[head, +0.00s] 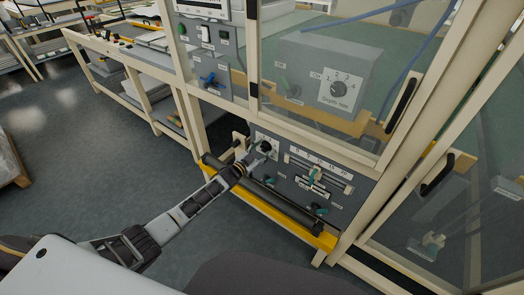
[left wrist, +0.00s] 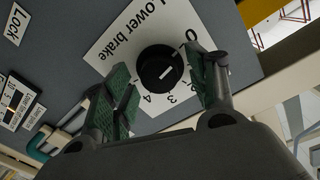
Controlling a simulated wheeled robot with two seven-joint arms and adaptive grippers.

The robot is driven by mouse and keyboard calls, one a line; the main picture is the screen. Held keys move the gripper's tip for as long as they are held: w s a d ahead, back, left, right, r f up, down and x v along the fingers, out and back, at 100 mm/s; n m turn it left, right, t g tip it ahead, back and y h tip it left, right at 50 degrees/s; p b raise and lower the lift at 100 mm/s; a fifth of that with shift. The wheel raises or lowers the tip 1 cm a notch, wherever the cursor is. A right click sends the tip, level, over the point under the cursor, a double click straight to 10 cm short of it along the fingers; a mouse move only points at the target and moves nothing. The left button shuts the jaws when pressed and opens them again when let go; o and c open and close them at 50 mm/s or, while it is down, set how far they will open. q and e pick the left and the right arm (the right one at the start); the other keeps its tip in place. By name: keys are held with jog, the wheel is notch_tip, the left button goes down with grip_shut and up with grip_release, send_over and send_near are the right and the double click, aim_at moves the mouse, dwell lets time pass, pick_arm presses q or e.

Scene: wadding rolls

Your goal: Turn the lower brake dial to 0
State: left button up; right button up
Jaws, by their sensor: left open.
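The lower brake dial (left wrist: 159,68) is a round black knob on a white scale plate marked "Lower brake" (left wrist: 122,36) in the left wrist view. Its white mark sits right of the knob's centre, and 0, 2, 3 and 4 show around it. The 1 is hidden, and I cannot tell exactly which number the mark meets. My left gripper (left wrist: 166,84) is open, with one green-padded finger on each side of the dial; I see no clear contact. In the head view my left gripper (head: 257,155) reaches the lower panel and largely covers the plate.
The lower grey panel (head: 345,205) also carries a slider scale (head: 318,172) and green levers right of the gripper. A dark roller (head: 285,205) and a yellow bar (head: 300,228) run in front.

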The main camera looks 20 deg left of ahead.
aim_at(263, 149)
pick_arm(q)
jog(key=shift+v, duration=1.75)
jog(key=v, duration=0.8)
jog(key=shift+s+a, duration=0.2)
jog(key=shift+r, duration=0.1)
